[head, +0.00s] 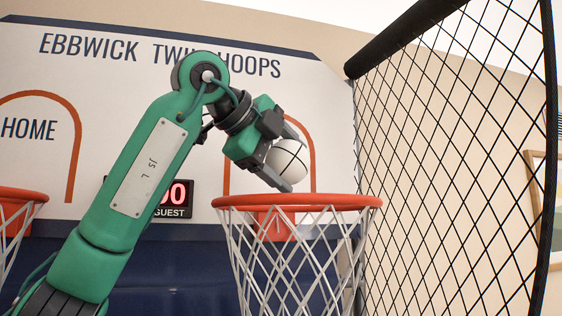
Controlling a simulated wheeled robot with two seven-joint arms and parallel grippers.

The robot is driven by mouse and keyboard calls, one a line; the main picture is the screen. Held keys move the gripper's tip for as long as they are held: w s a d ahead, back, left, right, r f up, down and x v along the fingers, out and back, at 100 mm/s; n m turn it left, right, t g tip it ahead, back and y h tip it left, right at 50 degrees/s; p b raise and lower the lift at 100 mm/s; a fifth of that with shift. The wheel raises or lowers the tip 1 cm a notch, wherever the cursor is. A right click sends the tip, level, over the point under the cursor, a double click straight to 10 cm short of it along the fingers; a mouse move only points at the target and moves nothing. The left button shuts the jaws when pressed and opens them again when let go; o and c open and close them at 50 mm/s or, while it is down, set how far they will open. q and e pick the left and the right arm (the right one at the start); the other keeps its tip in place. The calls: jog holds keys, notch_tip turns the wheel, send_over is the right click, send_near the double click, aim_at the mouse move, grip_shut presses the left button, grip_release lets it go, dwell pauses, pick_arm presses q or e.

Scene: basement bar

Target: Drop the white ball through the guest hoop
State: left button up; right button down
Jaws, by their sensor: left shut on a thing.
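My left gripper (291,158) is shut on the white ball (290,162), which has dark seam lines. It holds the ball above the orange rim of the guest hoop (297,202), a little apart from the rim in the picture. The hoop's white net hangs below the rim. My left arm comes in from the lower left and bends over at the top. Part of the ball is hidden by the gripper fingers. My right gripper is not in view.
A second orange hoop (22,195) under the HOME sign is cut off at the left edge. A black net panel with a padded frame (412,36) stands close to the right of the guest hoop. The backboard (60,75) and a scoreboard marked GUEST (174,212) are behind my arm.

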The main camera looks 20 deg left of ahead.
pick_arm(q)
jog(key=shift+s+d+r, duration=0.1)
jog(key=shift+s+d, duration=0.05)
jog(key=o, duration=1.1)
jog(key=shift+c, duration=0.2)
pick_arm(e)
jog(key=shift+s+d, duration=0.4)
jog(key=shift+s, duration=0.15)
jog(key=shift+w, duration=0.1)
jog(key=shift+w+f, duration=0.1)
